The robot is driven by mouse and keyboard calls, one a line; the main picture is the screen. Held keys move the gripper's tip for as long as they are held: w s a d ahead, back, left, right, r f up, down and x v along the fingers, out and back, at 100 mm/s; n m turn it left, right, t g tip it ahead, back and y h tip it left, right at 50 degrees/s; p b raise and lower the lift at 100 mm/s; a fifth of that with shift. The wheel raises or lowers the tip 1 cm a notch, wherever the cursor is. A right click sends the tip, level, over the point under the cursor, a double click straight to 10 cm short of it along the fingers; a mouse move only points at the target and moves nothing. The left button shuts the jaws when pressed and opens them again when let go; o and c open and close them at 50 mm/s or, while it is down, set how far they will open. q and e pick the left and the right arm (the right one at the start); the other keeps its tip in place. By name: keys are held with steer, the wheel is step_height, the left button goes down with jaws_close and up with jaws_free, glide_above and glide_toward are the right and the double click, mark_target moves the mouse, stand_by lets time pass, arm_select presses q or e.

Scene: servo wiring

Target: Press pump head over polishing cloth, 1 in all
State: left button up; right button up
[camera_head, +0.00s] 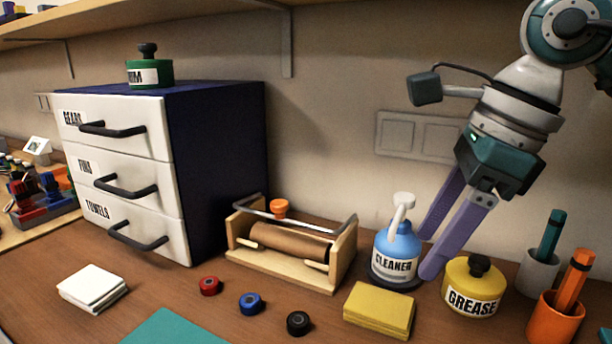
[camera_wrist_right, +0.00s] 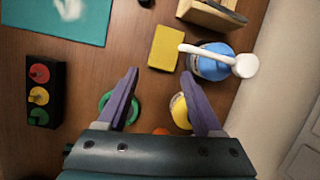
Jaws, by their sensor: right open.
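The blue cleaner bottle (camera_head: 396,257) stands upright on a dark round base, with its white pump head (camera_head: 402,202) on top. The bottle (camera_wrist_right: 210,66) and its pump head (camera_wrist_right: 246,65) also show in the right wrist view. A yellow folded cloth (camera_head: 379,310) lies flat in front of the bottle, and it shows in the wrist view (camera_wrist_right: 165,47). A white folded stack (camera_head: 92,288) lies at the left; I cannot tell which is the polishing cloth. My right gripper (camera_head: 428,255) is open and empty, just right of the bottle. My left gripper is out of view.
The yellow grease pot (camera_head: 473,287) stands close right of my gripper, with an orange cup (camera_head: 554,320) and a grey cup (camera_head: 537,272) beyond. A wooden roll holder (camera_head: 345,262) is left of the bottle. Drawers (camera_head: 215,170) stand behind. Small round pieces (camera_head: 250,303) lie in front.

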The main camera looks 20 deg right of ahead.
steer(key=a+r+n+h+p, duration=0.1)
steer(key=n, duration=0.1)
steer(key=r+n+p, duration=0.1)
steer(key=a+r+n+h+p, duration=0.1)
steer(key=n+p, duration=0.1)
steer(key=shift+s+a+r+n+h, duration=0.1)
steer(key=shift+s+a+n+h, duration=0.05)
steer(key=shift+a+n+h, duration=0.2)
steer(key=c, duration=0.4)
steer(key=r+n+p, duration=0.1)
steer(key=w+r+n+h+p, duration=0.1)
steer(key=r+n+h, duration=0.1)
steer(key=n, duration=0.1)
steer(key=shift+w+a+r+p, duration=0.2)
steer(key=shift+w+p, duration=0.15)
steer(key=shift+p, duration=0.05)
steer(key=c, duration=0.3)
steer(key=w+r+n+t+h+p, duration=0.1)
steer(key=r+n, duration=0.1)
steer(key=w+r+n+t+h+p, duration=0.1)
steer(key=r, duration=0.1)
steer(key=d+r+n+h+p, duration=0.1)
steer(key=r+n+h, duration=0.1)
steer(key=shift+w+n+t, duration=0.35)
steer(key=shift+w+t, duration=0.05)
jaws_close()
steer(key=shift+w+d+r+n, duration=0.15)
steer(key=shift+w+r+n, duration=0.1)
steer(key=shift+n, duration=0.15)
